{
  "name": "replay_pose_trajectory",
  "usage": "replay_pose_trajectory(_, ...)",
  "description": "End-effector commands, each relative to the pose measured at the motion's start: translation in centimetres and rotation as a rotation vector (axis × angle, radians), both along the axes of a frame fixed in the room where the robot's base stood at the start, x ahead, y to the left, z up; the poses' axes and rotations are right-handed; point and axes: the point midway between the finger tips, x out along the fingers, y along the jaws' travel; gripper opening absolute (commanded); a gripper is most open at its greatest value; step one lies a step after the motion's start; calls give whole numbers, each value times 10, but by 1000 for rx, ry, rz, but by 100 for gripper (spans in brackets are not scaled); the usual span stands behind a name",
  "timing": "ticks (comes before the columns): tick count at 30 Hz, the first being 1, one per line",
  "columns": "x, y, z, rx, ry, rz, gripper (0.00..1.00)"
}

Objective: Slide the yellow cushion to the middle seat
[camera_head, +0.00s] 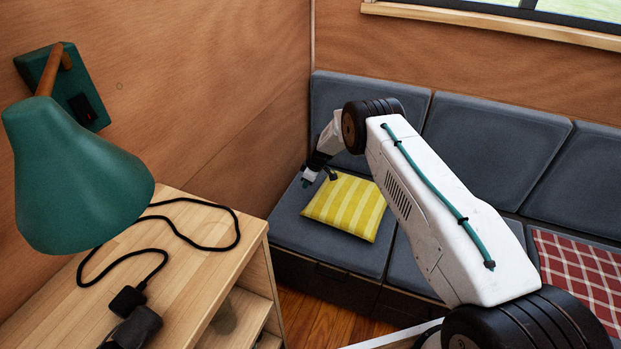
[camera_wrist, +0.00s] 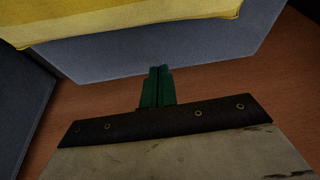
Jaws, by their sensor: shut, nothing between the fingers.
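The yellow striped cushion (camera_head: 345,206) lies flat on the left seat (camera_head: 290,235) of the dark blue-grey bench. The middle seat (camera_head: 412,270) is partly hidden behind my arm; its visible part is bare. My gripper (camera_head: 306,182) is at the left edge of the cushion, on the wall side. In the wrist view the green fingers of my gripper (camera_wrist: 158,72) are together and empty. The cushion (camera_wrist: 130,18) fills the top of that view, apart from the fingertips, with a strip of grey seat between. Whether the fingers touch the seat is unclear.
A red checked cushion (camera_head: 585,272) lies on the right seat. Grey back cushions (camera_head: 490,135) line the wall below the window. A wooden desk (camera_head: 180,275) with a black cable and a green lamp (camera_head: 75,180) stands at the front left. The wooden wall (camera_head: 230,90) is close to my gripper.

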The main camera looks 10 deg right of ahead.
Motion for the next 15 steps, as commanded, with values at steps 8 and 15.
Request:
replay_pose_trajectory(8,6,10,-37,0,1,1,0)
replay_pose_trajectory(15,-6,-11,-36,0,0,-2,0)
